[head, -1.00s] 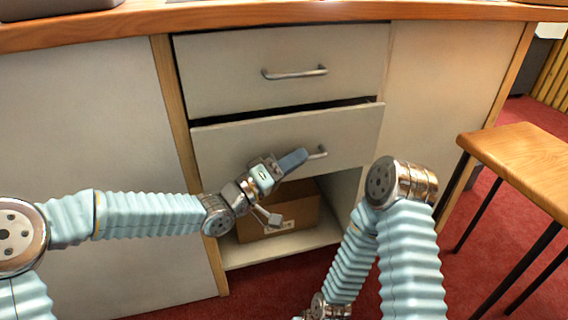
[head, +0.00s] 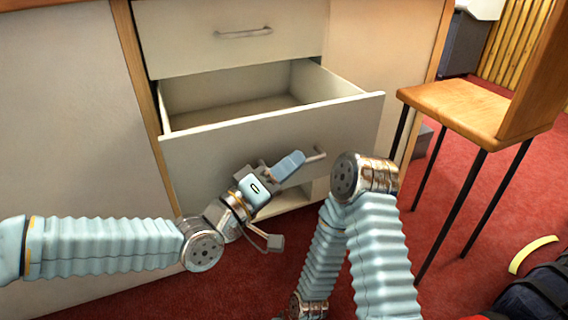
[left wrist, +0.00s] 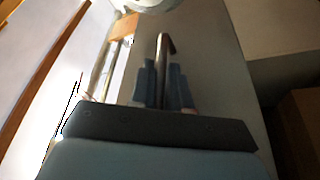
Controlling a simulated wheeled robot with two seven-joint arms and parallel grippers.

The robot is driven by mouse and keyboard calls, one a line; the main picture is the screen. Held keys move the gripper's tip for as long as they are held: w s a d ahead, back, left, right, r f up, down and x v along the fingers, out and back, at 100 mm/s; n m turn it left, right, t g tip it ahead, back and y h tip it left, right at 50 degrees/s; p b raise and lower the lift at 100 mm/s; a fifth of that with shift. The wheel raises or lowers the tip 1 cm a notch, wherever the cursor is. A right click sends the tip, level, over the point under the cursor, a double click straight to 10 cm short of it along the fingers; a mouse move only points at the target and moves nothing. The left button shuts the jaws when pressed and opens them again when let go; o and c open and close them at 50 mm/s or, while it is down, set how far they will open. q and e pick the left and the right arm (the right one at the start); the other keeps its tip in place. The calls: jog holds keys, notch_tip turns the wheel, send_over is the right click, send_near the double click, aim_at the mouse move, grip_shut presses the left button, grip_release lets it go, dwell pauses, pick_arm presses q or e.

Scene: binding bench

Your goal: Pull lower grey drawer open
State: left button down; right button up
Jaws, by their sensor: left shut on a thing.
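The lower grey drawer (head: 222,153) stands well open in the head view, its empty inside showing from above. My left gripper (head: 303,160) is at the drawer's front, shut on its metal bar handle (head: 319,154). The left wrist view shows the handle (left wrist: 164,46) running between the two blue-grey fingers (left wrist: 163,88). The upper drawer (head: 190,40) above it is shut. My right arm stands in front of the cabinet at the right, bent downward; its gripper is not clearly shown.
A wooden chair (head: 460,105) with dark legs stands to the right of the cabinet. A dark bag (head: 540,295) and a yellow curved strip (head: 532,254) lie at the lower right on the red carpet (head: 410,300). A cardboard box (left wrist: 300,125) shows in the left wrist view.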

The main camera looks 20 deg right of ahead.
pick_arm(q)
jog(key=shift+s+f, duration=0.1)
jog(key=shift+s, duration=0.5)
jog(key=c, duration=1.4)
grip_release()
jog(key=shift+c, duration=0.2)
jog(key=p+v, duration=0.2)
jog(key=v, duration=1.1)
jog(key=shift+s+a, duration=0.15)
jog(key=shift+a, duration=0.25)
jog(key=shift+f, duration=0.15)
